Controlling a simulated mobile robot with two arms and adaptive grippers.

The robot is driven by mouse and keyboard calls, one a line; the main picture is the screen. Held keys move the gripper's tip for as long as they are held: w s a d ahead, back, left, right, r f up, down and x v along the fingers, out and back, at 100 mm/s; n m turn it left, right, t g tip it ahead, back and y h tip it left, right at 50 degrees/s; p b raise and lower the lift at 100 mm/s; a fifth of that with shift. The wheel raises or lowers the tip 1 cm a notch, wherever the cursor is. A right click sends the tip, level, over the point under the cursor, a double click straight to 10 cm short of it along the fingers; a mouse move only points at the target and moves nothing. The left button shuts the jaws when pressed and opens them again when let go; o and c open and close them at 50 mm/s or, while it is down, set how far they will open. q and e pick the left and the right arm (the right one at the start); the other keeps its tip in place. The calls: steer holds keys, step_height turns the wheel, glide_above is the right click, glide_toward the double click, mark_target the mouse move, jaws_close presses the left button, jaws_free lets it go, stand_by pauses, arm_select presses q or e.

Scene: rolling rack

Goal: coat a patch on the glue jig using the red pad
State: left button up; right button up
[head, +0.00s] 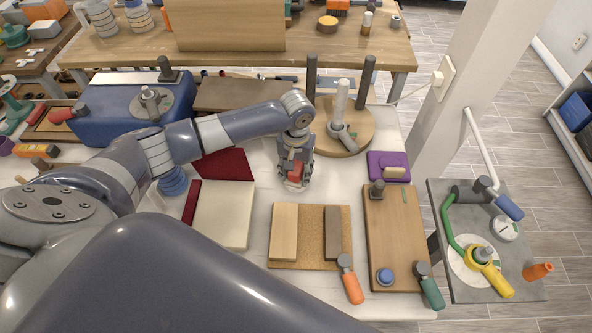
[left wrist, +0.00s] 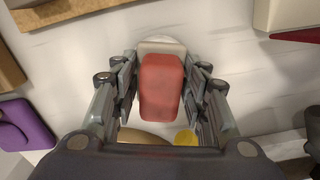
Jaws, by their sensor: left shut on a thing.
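My left gripper (head: 294,178) is shut on the red pad (head: 296,171), low over the white table. In the left wrist view the red pad (left wrist: 161,85) sits between the two fingers of the gripper (left wrist: 162,95). I cannot tell for sure which fixture is the glue jig. A cork board (head: 308,257) with a light block, a dark block and an orange-handled clamp lies in front. A wooden board (head: 397,235) with a green-handled clamp lies to its right.
A purple tray (head: 377,162) lies right of the gripper. A round wooden base (head: 350,138) with posts stands behind it. A cream panel with a red edge (head: 222,215) lies to the left. A blue case (head: 115,110) stands behind my left arm. Bare table surrounds the gripper.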

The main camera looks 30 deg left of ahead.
mark_target(296, 167)
arm_select(q)
steer(key=shift+s+f+p, duration=0.1)
steer(key=shift+f+p, duration=0.05)
steer(key=shift+p, duration=0.2)
stand_by(1.3)
step_height(296, 167, up, 7)
steer(key=p, duration=0.8)
steer(key=shift+p, duration=0.35)
stand_by(0.5)
steer(key=s+d+r+m+b, duration=0.1)
steer(key=s+d+r+b, duration=0.25)
steer(key=r, duration=0.25)
steer(key=s+d+r+b, duration=0.2)
steer(key=d+r+b, duration=0.15)
steer(key=r, duration=0.25)
steer(key=s+a+r+m+b, duration=0.1)
steer(key=s+r+b, duration=0.1)
steer(key=s, duration=0.5)
steer(key=shift+s+r+b, duration=0.25)
steer(key=shift+r+b, duration=0.15)
steer(key=shift+r, duration=0.05)
